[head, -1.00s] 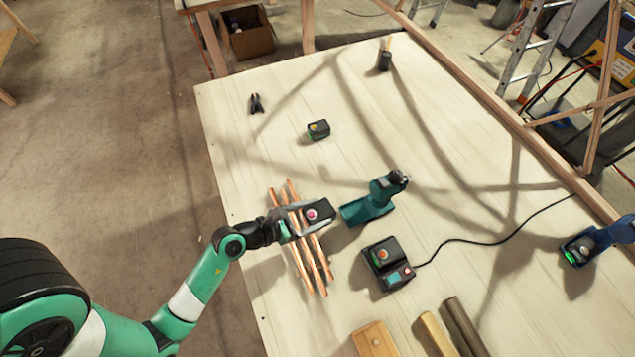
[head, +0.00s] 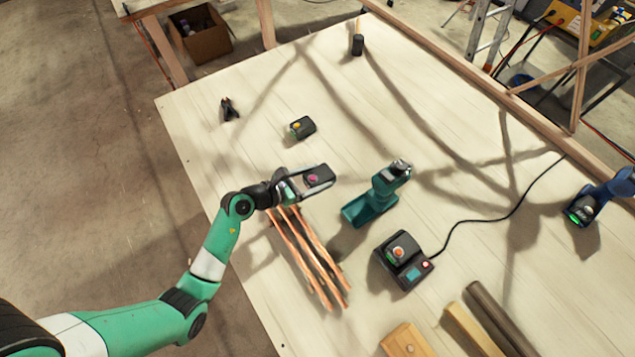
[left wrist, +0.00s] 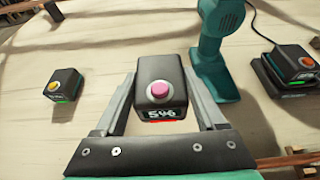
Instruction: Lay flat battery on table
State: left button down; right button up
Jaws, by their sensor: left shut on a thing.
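The battery with a pink button (head: 316,179) is black. In the left wrist view it shows a lit number and a red light on its front (left wrist: 160,84). My left gripper (head: 325,173) is shut on it, one finger on each side. How high the battery is above the table top I cannot tell. My right gripper is not in view.
A battery with a yellow button (head: 301,127) stands farther back. Another with an orange button sits on the corded charger (head: 405,268). A blue drill (head: 603,200) is at the right, and wood pieces (head: 470,330) lie in front.

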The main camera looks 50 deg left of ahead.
aim_at(317, 174)
pick_arm(q)
jog(key=w+f, duration=0.1)
jog(key=a+f+b, duration=0.1)
jog(key=f, duration=0.1)
jog(key=w+a+f+b, duration=0.1)
jog(key=f, duration=0.1)
jog(key=shift+w+a, duration=0.25)
jog(key=shift+w, duration=0.05)
jog(key=shift+w+a, duration=0.1)
jog(key=shift+w, duration=0.05)
jog(key=shift+w+a+f+b, duration=0.1)
jog(key=shift+f+b, duration=1.15)
jog(key=shift+f, duration=0.55)
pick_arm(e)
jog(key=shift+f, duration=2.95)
pick_arm(q)
jog(key=shift+f, duration=0.1)
grip_release()
jog(key=shift+f, duration=0.1)
jog(key=shift+r, duration=0.3)
jog(key=p+v, duration=0.3)
jog(key=v, duration=0.9)
jog(key=shift+p, duration=0.35)
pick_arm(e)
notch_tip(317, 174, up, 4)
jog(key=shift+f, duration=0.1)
